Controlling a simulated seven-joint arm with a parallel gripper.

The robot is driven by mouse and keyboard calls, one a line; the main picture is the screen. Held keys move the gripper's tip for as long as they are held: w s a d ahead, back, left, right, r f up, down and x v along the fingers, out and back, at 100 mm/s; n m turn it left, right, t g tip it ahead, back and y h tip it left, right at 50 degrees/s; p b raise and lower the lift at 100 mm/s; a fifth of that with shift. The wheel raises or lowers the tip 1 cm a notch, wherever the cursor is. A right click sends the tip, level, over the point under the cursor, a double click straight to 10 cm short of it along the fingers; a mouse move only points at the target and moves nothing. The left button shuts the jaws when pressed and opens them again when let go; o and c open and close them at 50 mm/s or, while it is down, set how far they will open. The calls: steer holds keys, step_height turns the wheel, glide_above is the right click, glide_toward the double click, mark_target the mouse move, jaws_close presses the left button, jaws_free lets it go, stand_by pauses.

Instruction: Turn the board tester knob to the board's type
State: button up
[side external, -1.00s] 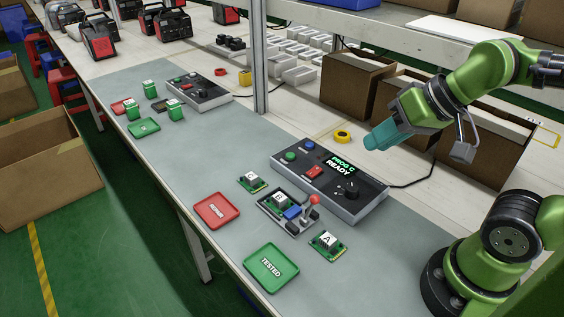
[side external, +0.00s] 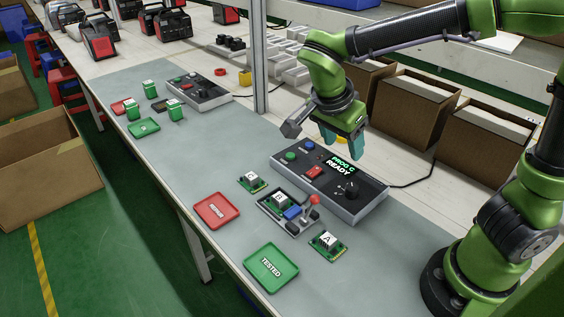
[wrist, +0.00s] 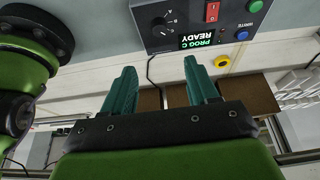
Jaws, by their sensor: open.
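The board tester (side external: 329,181) is a dark box on the grey mat with a lit screen (side external: 341,164) reading "PROG C READY". Its black knob (side external: 351,191) is at the right end; in the wrist view the knob (wrist: 158,27) shows near the top, with letters around it. A board marked B (side external: 281,197) sits in the fixture (side external: 290,212) in front of the tester. Boards marked C (side external: 252,181) and A (side external: 327,243) lie on the mat to either side. My gripper (side external: 343,150) is open and empty, pointing down above the tester's back edge, apart from the knob.
A red REPAIR tray (side external: 217,210) and a green TESTED tray (side external: 271,267) lie at the mat's front. The fixture has a red-tipped lever (side external: 313,202). Cardboard boxes (side external: 407,108) and a metal post (side external: 260,60) stand behind the tester.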

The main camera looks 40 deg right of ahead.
mark_target(352, 188)
steer(key=x, duration=1.7)
steer(key=shift+a, duration=0.1)
steer(key=c, duration=1)
steer(key=shift+n, duration=0.3)
steer(key=n+t, duration=0.1)
steer(key=n, duration=0.2)
steer(key=shift+s+n+t+y, duration=0.15)
steer(key=shift+n+t+y, duration=0.15)
steer(key=shift+n+t, duration=0.1)
steer(key=shift+n+t+y, duration=0.4)
steer(key=shift+n+t, duration=0.2)
steer(key=shift+n, duration=1.5)
steer(key=shift+s, duration=0.1)
